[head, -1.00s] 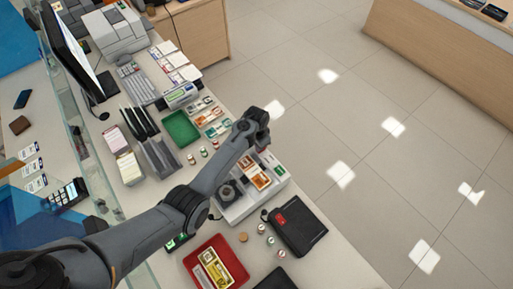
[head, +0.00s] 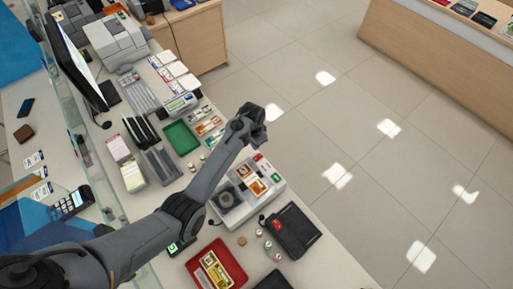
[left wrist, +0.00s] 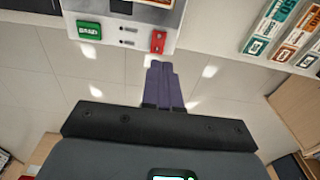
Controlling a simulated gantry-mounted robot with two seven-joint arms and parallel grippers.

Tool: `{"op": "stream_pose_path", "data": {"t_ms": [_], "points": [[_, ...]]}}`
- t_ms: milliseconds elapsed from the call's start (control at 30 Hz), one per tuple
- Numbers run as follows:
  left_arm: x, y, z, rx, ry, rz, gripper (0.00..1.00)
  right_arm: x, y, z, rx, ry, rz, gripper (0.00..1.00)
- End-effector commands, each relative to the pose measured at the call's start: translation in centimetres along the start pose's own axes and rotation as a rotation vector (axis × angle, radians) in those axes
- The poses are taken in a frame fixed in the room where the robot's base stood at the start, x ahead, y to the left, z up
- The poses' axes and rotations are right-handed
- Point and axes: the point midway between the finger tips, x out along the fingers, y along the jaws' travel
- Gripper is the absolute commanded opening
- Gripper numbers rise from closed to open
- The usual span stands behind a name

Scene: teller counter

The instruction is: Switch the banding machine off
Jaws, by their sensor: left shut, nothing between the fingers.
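The banding machine (head: 262,203) is a pale box with a dark round reel on the counter, at the middle of the head view. In the left wrist view its front panel (left wrist: 128,14) shows a green button marked BAND (left wrist: 88,30) and a red switch (left wrist: 158,41). My left gripper (left wrist: 160,66) is shut and empty. Its fingertips lie just below the red switch in that picture; I cannot tell whether they touch it. In the head view my left arm reaches over the counter beside the machine, and the fingertips are not clear. My right gripper is not in view.
A green tray (head: 168,136) and banknote bundles (head: 208,126) lie behind the machine. A black pouch (head: 291,232) and a red tray (head: 236,275) lie in front. More bundles (left wrist: 270,27) show at the wrist view's upper right. Open floor lies beyond the counter.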

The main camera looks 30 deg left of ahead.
Motion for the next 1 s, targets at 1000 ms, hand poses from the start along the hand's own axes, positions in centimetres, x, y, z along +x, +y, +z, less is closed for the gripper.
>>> {"op": "stream_pose_path", "data": {"t_ms": [1000], "points": [[-4.8, 0.0, 0.4, -0.004, 0.002, -0.004, 0.00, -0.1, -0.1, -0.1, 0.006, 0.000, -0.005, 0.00]]}}
